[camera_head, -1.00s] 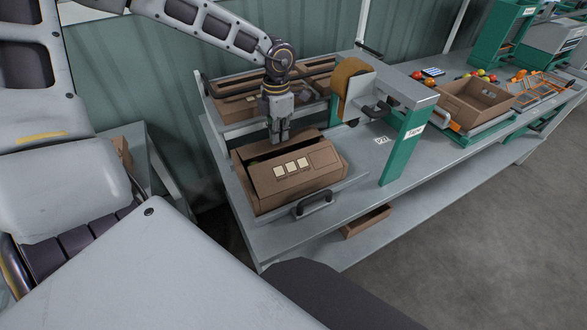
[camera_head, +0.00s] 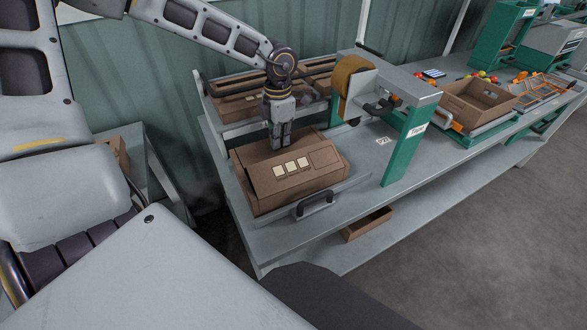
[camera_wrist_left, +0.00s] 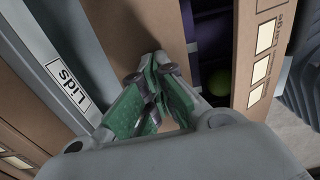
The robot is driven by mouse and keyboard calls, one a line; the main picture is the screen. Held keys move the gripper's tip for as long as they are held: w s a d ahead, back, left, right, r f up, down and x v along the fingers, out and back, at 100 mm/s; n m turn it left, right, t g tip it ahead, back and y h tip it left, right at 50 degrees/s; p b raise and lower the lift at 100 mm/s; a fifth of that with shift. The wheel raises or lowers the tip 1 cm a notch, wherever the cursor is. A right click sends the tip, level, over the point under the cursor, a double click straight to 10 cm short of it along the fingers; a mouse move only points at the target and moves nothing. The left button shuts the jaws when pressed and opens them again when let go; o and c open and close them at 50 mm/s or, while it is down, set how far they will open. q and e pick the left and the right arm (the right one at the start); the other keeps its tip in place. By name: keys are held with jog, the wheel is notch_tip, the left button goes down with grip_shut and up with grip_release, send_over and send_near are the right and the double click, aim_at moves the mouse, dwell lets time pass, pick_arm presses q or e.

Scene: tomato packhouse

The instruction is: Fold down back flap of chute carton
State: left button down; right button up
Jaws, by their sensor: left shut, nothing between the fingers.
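The chute carton (camera_head: 262,200) is a brown box in the grey chute at the near left end of the bench. My left gripper (camera_head: 279,147) points down at the carton's back side, fingers shut and empty. In the left wrist view the fingertips (camera_wrist_left: 155,72) are at the brown back flap (camera_wrist_left: 125,28); whether they touch is hard to tell. The flap leans inward, leaving a dark gap beside the labelled panel, where a green round item (camera_wrist_left: 218,82) shows. My right gripper is out of view.
An open carton (camera_head: 470,105) is farther along. The bench front is clear.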

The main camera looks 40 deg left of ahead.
pick_arm(q)
jog(key=shift+r, duration=0.2)
notch_tip(320, 180, up, 8)
jog(key=p, duration=0.3)
jog(key=shift+f+p, duration=0.15)
jog(key=shift+p, duration=0.2)
dwell(0.7)
jog(key=shift+f, duration=0.1)
dwell(0.5)
